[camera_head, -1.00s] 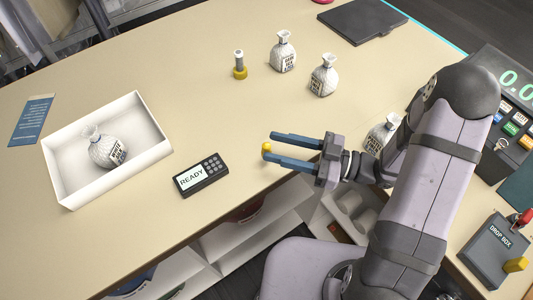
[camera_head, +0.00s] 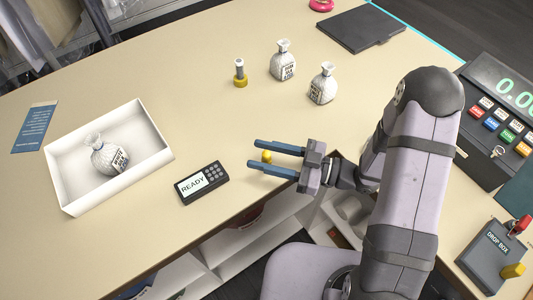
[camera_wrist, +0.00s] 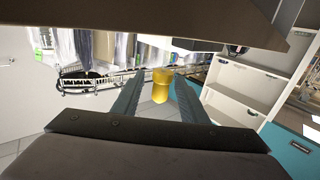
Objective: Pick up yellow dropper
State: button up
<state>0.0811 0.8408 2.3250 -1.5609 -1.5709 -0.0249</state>
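A small yellow object, likely the yellow dropper (camera_head: 267,157), is near the table's front edge. In the wrist view it shows as a short yellow cylinder (camera_wrist: 161,86), close to the right finger. My gripper (camera_head: 252,154) is open, with its two blue fingers on either side of the yellow object. A gap shows between the object and the fingers in the head view; contact with the right finger cannot be told in the wrist view. The object's lower part is hard to make out.
A black READY device (camera_head: 202,183) lies left of my gripper. A white tray (camera_head: 70,205) holds a bag (camera_head: 108,155). A grey post with a yellow base (camera_head: 240,76) and two bags (camera_head: 282,62) stand further back. A drop box (camera_head: 488,255) is at right.

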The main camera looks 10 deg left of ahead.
jog(key=shift+w+a+p, duration=0.1)
jog(key=shift+a+p, duration=0.35)
jog(key=shift+a, duration=1.15)
grip_shut()
jog(key=shift+r, duration=0.25)
notch_tip(320, 180, up, 10)
jog(key=shift+f+b, duration=0.2)
jog(key=shift+b, duration=0.2)
